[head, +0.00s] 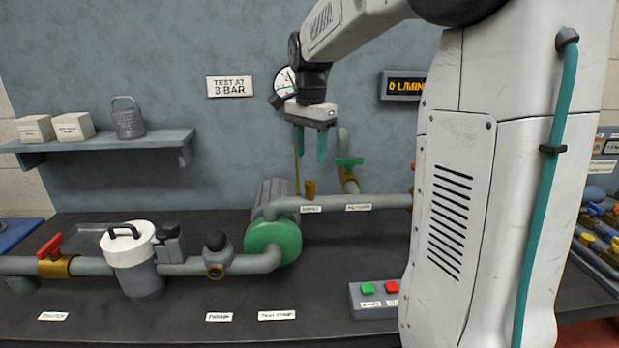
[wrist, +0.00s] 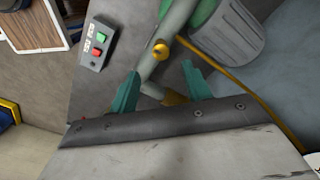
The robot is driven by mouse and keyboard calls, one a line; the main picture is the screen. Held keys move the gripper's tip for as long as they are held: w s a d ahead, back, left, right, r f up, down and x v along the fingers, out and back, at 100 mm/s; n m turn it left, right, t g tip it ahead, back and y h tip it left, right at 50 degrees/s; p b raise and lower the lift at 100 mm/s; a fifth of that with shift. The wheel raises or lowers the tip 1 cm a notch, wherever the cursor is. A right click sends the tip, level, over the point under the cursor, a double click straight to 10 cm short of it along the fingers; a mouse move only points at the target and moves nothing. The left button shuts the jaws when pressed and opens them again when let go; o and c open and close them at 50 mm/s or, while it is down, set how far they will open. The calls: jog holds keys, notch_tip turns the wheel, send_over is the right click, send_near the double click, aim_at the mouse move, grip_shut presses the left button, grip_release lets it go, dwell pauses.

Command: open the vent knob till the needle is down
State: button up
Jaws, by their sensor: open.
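My gripper (head: 310,152) hangs fingers down above the delivery pipe, open, with nothing between its teal fingers. In the wrist view the fingers (wrist: 160,76) stand apart. A small brass fitting (head: 310,187), possibly the vent knob, stands on the pipe below my gripper, apart from it. Its label is too small to read. In the wrist view a round brass knob (wrist: 160,50) shows just beyond the fingertips.
A green-handled valve (head: 349,162) is right of my gripper. The green pump (head: 273,240) sits below left. A box with green and red buttons (head: 372,299) stands at the bench front. A thin brass tube (head: 297,173) rises left of the fitting. The wall display (head: 404,86) reads 0 L/MIN.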

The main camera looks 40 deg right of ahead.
aim_at(310, 182)
notch_tip(310, 182, down, 8)
jog(key=shift+w+r, duration=0.1)
jog(key=shift+r, duration=0.05)
dwell(0.3)
jog(key=c, duration=1)
